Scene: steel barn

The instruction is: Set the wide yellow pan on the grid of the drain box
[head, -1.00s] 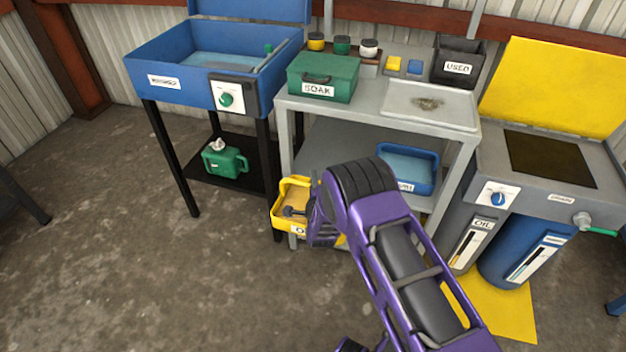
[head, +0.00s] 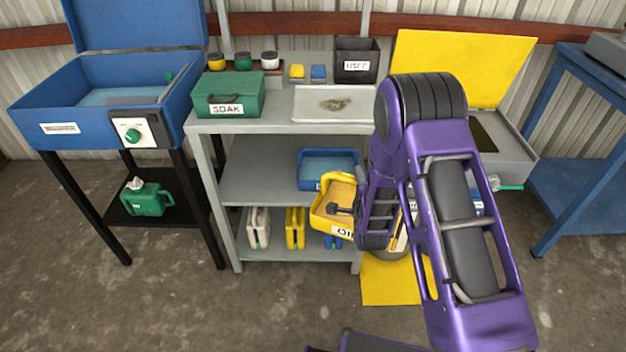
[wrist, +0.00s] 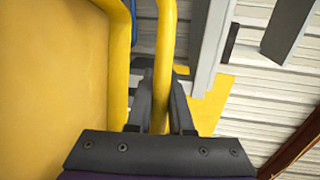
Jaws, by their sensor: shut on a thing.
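The wide yellow pan (head: 322,222), with an OIL label on its side, is held in the air in front of the grey shelf's right end. My gripper (head: 345,209) is shut on its yellow rim or handle bar. In the wrist view the bar runs between my fingers (wrist: 161,105), and the pan (wrist: 55,80) fills the left side. The drain box (head: 515,153) stands to the right, its yellow lid (head: 435,60) raised. Its dark grid (head: 484,138) is mostly hidden behind my arm.
The grey shelf (head: 265,160) carries a green SOAK box (head: 229,97), a tray (head: 310,103) and a black bin (head: 357,62). A blue pan (head: 325,168) and several jugs sit on lower levels. A blue washer (head: 90,105) stands left, a blue table (head: 575,185) right.

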